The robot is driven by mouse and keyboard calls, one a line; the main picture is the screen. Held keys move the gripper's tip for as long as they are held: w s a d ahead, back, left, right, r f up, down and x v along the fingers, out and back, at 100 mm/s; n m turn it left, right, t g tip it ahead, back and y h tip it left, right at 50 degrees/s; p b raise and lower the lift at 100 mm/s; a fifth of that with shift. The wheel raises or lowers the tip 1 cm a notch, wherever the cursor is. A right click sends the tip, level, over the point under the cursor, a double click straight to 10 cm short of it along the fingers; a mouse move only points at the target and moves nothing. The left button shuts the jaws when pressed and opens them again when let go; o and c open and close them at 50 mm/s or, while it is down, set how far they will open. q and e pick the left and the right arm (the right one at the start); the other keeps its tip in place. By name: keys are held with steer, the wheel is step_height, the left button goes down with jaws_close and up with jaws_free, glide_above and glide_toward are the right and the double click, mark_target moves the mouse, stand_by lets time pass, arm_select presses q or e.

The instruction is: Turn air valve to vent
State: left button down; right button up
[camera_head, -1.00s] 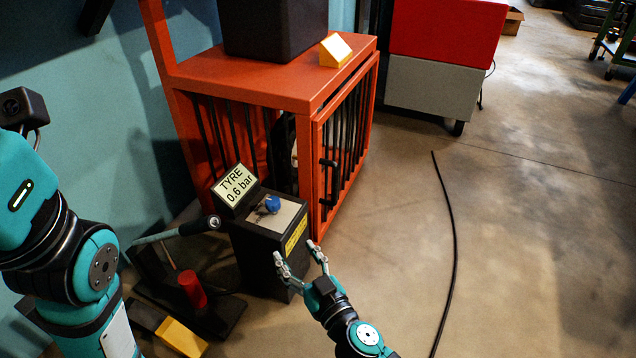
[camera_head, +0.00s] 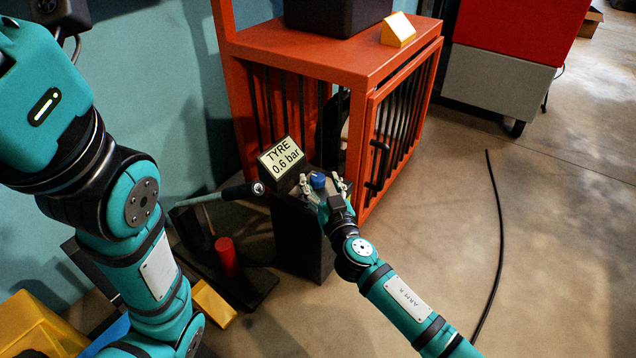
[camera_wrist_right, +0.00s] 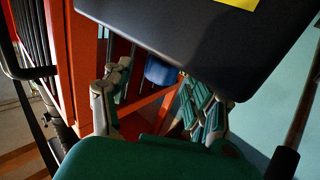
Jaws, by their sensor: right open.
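The blue valve knob (camera_head: 318,181) sits on top of a black pedestal (camera_head: 300,235) with a display (camera_head: 281,157) reading "TYRE 0.6 bar". My right gripper (camera_head: 324,186) is open at the top of the pedestal, one finger on each side of the knob. In the right wrist view, the knob (camera_wrist_right: 160,70) shows between the spread fingers of the right gripper (camera_wrist_right: 157,105), partly hidden by the dark pedestal (camera_wrist_right: 190,40). I cannot tell whether a finger touches the knob. My left arm fills the left side; its gripper is out of view.
An orange barred cage (camera_head: 345,62) stands right behind the pedestal, its black handle (camera_head: 377,165) near my right gripper. A lever with a black grip (camera_head: 242,191) and a red cylinder (camera_head: 227,257) are to the left. A black hose (camera_head: 499,235) lies on open floor at right.

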steer(key=shift+x, duration=1.1)
jaws_close()
